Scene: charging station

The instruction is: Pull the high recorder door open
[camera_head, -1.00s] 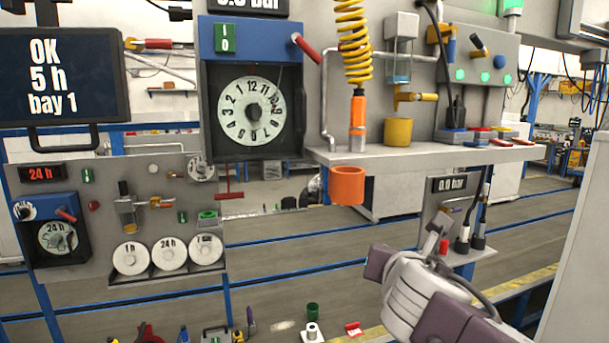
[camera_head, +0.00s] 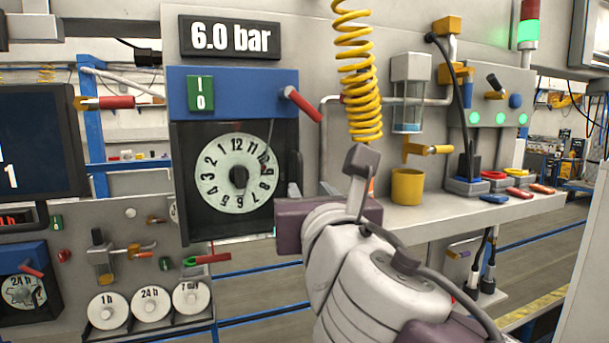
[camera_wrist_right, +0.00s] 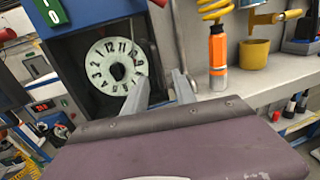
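The high recorder (camera_head: 232,93) has a blue top, a green I/O switch (camera_head: 200,93) and a red lever (camera_head: 304,103). Its dark-framed door (camera_head: 190,221) looks shut over the white chart dial (camera_head: 212,180). The dial also shows in the right wrist view (camera_wrist_right: 96,72). My right gripper (camera_wrist_right: 160,78) is open, its two grey fingers apart and pointing at the door's right side. I cannot tell whether they touch it. In the head view my right wrist hides most of the fingers beside the recorder's lower right. My left gripper is not in view.
A grey shelf (camera_head: 440,210) right of the recorder carries a yellow cup (camera_head: 407,187). A yellow coiled hose (camera_head: 360,80) hangs close behind my right wrist. An orange bottle (camera_wrist_right: 217,50) hangs below it. A lower panel (camera_head: 130,205) with several white discs sits at lower left.

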